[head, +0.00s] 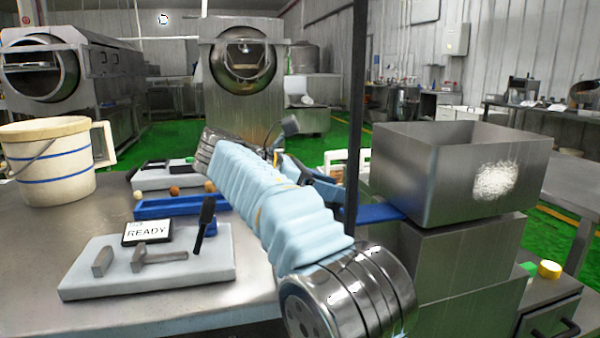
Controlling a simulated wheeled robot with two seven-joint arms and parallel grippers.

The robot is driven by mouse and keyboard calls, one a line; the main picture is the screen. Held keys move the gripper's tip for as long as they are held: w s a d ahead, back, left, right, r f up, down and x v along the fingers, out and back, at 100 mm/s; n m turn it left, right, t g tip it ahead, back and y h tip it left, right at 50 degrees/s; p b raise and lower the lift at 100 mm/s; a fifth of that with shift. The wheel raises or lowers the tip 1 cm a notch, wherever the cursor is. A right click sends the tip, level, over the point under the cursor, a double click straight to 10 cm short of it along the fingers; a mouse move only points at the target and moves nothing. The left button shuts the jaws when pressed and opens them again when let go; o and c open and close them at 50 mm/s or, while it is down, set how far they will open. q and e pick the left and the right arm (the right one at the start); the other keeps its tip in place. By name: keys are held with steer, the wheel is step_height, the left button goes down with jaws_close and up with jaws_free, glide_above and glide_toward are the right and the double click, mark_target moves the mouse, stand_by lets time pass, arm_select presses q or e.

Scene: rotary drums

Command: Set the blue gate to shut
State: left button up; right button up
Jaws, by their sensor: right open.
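The blue gate (380,213) shows as a flat blue strip sticking out to the left under the steel hopper (445,180). The hopper rests on a steel stand (460,265). Its far end and how far the gate is slid in cannot be told. My right arm, in a pale blue sleeve, crosses the middle of the view. My right gripper (322,187) is partly hidden behind that sleeve. It is open, close to the left end of the blue strip; whether it touches is unclear. My left gripper is not in view.
A thin dark post (355,100) stands just left of the hopper. Rotary drums (243,60) stand behind.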

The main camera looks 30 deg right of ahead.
steer(key=v, duration=0.7)
steer(key=shift+a+r, duration=0.15)
steer(key=shift+a, duration=0.15)
steer(key=shift+w, duration=0.1)
